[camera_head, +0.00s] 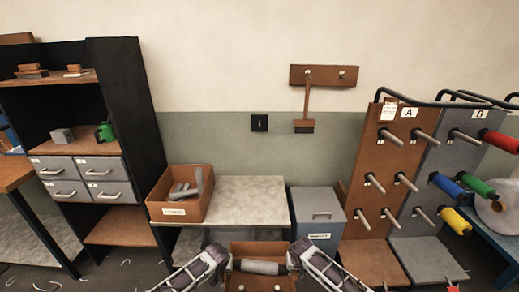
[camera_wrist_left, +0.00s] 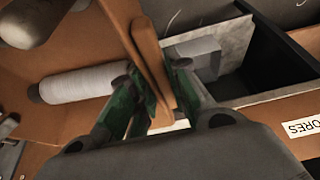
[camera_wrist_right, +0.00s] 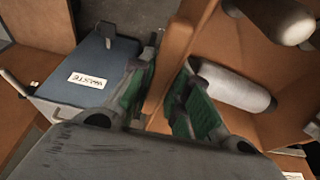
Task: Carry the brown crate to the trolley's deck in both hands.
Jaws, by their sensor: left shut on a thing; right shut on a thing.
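The brown crate (camera_head: 257,247) is at the bottom middle of the head view, between my two arms, with its lower part cut off. A pale cylinder (camera_head: 259,267) lies across inside it, with other rounded ends near it. My left gripper (camera_head: 223,258) is shut on the crate's left wall, which shows between its green pads in the left wrist view (camera_wrist_left: 155,85). My right gripper (camera_head: 296,256) is shut on the right wall, also seen in the right wrist view (camera_wrist_right: 165,90). What is under the crate is hidden. I cannot pick out the trolley's deck for sure.
A grey-topped table (camera_head: 250,192) stands ahead, bare on its right half. A labelled brown box (camera_head: 180,208) with grey cylinders sits on its left. A blue-grey lidded bin (camera_head: 318,212) stands right of it. Peg boards (camera_head: 390,150) stand right, shelves (camera_head: 125,110) left.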

